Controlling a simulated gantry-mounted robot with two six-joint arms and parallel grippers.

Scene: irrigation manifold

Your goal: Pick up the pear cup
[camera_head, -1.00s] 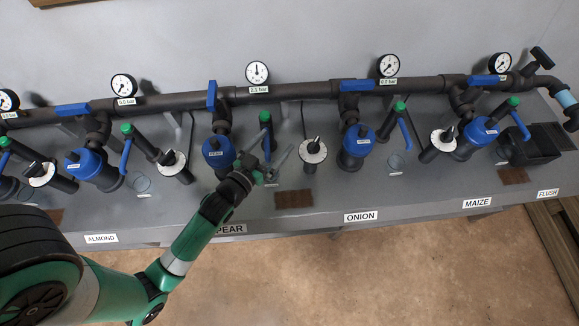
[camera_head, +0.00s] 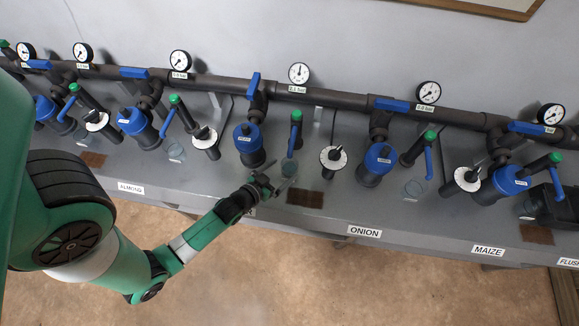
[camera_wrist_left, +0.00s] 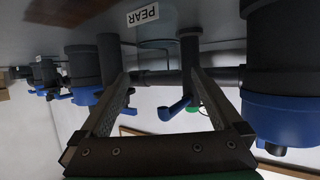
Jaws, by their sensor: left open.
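The pear cup is a small clear cup (camera_head: 289,168) on the grey bench, below the green-capped tap with a blue lever (camera_head: 295,130). In the left wrist view, which is upside down, a faint clear round shape that looks like the cup (camera_wrist_left: 157,43) sits beside the PEAR label (camera_wrist_left: 143,15). My left gripper (camera_head: 275,185) is open and empty at the bench's front edge, just in front of the cup. In the left wrist view its two fingers (camera_wrist_left: 160,78) are spread, with the cup beyond the tips. My right gripper is not in view.
A blue-topped filter (camera_head: 249,145) stands left of the cup, and a white dial (camera_head: 333,158) stands to its right. A brown mat (camera_head: 305,198) lies to the front right. Similar stations and clear cups line the bench. The dark pipe (camera_head: 340,101) runs behind.

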